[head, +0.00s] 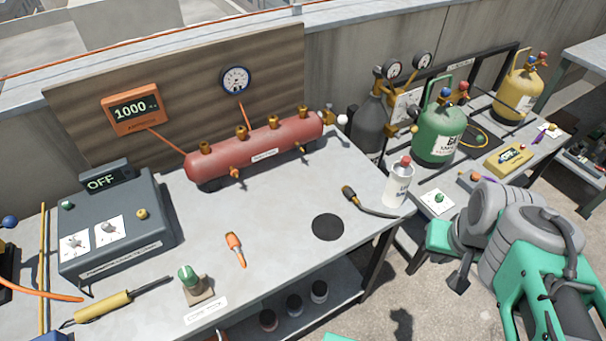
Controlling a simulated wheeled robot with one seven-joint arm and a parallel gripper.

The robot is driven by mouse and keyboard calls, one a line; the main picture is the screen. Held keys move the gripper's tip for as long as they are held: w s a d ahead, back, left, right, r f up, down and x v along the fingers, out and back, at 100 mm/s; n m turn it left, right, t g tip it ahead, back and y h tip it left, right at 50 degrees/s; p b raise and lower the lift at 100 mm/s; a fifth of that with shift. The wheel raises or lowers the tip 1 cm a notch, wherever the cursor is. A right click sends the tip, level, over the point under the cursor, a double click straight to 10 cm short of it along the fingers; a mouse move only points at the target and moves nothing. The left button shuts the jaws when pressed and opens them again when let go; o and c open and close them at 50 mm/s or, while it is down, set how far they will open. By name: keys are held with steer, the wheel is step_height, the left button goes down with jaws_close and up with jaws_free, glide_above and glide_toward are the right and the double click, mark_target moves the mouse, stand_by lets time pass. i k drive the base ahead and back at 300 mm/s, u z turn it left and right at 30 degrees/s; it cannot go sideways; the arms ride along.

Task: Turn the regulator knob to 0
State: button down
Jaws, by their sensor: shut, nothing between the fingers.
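No knob in the head view is legibly marked as the regulator knob. A dark grey control box (118,225) at the left of the bench has two small knobs on white dial plates, a left knob (74,243) and a right knob (109,228); their settings are too small to read. The box's display (106,180) reads OFF. A dark grey cylinder (371,122) with two round gauges and brass fittings stands behind the bench. My gripper (459,282) is at the right, shut and empty, apart from the bench and partly hidden by my arm.
A red horizontal tank (257,149) lies along the back of the bench below an orange display (136,109) reading 1000. A white bottle (398,186) stands at the bench's right end.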

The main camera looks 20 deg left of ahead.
mark_target(414, 111)
steer(key=u, duration=1.4)
steer(key=k, duration=0.8)
steer(key=z, duration=0.8)
steer(key=i, duration=0.5)
steer(key=u, duration=1.65)
steer(key=k, duration=0.65)
steer(key=z, duration=0.75)
steer(key=i, duration=0.5)
steer(key=u, duration=0.05)
